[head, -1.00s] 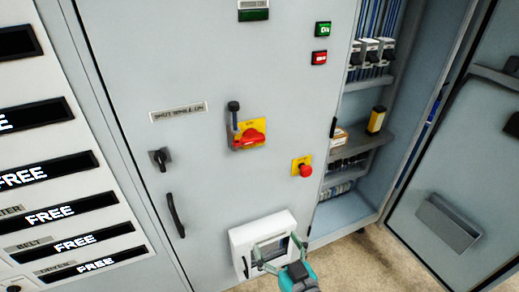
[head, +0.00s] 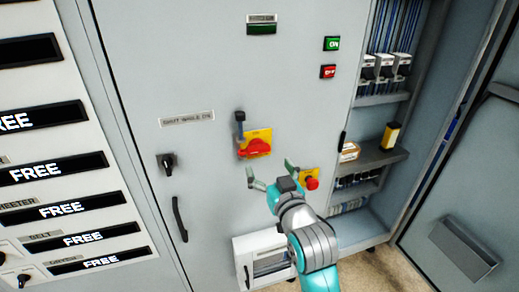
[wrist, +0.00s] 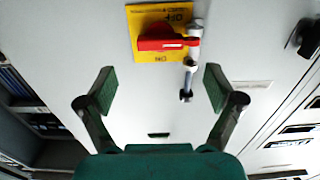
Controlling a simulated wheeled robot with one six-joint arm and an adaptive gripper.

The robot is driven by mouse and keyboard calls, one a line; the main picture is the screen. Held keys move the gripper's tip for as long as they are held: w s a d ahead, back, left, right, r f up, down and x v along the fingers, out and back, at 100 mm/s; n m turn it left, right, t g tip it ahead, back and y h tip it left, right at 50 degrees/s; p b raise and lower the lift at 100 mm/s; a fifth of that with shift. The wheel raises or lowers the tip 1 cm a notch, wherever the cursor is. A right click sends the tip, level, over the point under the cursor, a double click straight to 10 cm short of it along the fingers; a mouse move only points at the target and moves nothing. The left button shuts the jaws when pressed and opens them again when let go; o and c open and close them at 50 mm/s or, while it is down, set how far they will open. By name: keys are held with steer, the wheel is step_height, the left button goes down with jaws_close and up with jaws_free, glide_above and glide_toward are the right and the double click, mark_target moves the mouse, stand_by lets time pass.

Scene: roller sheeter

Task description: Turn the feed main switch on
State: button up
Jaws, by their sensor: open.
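The main switch is a red rotary handle (head: 255,148) on a yellow plate on the grey cabinet door. It also shows in the wrist view (wrist: 165,42), where the handle lies crosswise between upside-down OFF and ON marks. A grey rod-like piece with a dark end (head: 239,122) stands beside the switch; in the wrist view (wrist: 190,62) it crosses the handle's right end. My gripper (head: 270,173) is open and empty, just below the switch in the head view. In the wrist view its fingers (wrist: 160,88) are spread apart, short of the handle and not touching it.
A red emergency button (head: 311,183) on a yellow plate sits right of my gripper. A white framed box (head: 240,262) is below. A black selector (head: 167,162) and door handle (head: 180,219) are left. An open cabinet bay with shelves (head: 385,155) is right.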

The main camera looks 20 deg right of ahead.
mark_target(260, 151)
steer(key=w, duration=0.8)
steer(key=shift+w, duration=0.3)
steer(key=c, duration=1.2)
